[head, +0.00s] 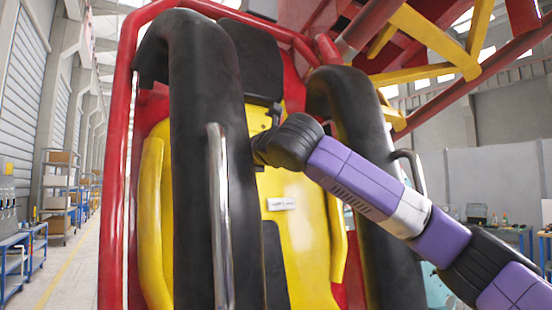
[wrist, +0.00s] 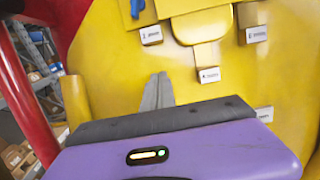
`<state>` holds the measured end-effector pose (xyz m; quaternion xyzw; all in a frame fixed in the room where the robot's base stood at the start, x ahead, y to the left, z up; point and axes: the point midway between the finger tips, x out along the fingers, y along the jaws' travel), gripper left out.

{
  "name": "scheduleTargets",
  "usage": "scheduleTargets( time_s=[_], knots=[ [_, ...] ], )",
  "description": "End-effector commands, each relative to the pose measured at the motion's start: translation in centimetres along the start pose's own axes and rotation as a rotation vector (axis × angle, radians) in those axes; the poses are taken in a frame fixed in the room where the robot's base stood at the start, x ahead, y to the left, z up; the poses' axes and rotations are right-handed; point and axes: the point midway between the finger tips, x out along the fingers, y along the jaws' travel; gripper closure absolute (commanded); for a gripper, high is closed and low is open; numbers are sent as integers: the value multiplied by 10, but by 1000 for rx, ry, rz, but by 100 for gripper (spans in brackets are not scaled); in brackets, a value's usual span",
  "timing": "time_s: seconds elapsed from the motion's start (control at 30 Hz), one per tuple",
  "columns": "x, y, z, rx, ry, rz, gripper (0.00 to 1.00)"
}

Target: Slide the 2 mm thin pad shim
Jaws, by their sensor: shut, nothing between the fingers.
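My gripper (wrist: 159,78) shows in the wrist view as grey fingers closed together, with nothing between them, in front of a yellow seat back (wrist: 105,60). In the head view its fingers are hidden behind the left black shoulder restraint (head: 205,130). The yellow seat (head: 305,245) carries a dark headrest pad (head: 252,62) and a dark lower pad (head: 274,265). Small white tags, too blurred to read, sit on the seat back, such as the upper left tag (wrist: 151,35) and the middle tag (wrist: 209,75). I cannot pick out a thin shim in either view.
A chrome bar (head: 219,215) stands along the left restraint. The right restraint (head: 365,150) is beside my arm. A red frame tube (head: 118,150) borders the seat, also at left in the wrist view (wrist: 22,90). A blue part (wrist: 137,8) is at the top. Shelves (head: 62,190) stand left.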

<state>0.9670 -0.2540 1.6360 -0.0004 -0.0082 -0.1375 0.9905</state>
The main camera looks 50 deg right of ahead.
Motion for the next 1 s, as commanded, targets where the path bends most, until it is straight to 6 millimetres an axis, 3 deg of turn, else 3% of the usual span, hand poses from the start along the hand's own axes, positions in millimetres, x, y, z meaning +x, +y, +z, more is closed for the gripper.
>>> scheduleTargets(
  time_s=[0.6,0.8,1.0],
  knots=[
    [-136,1,-6,-2,5,1,100],
    [-161,1,-5,-1,7,1,100],
    [-168,1,-5,0,8,2,100]
  ],
)
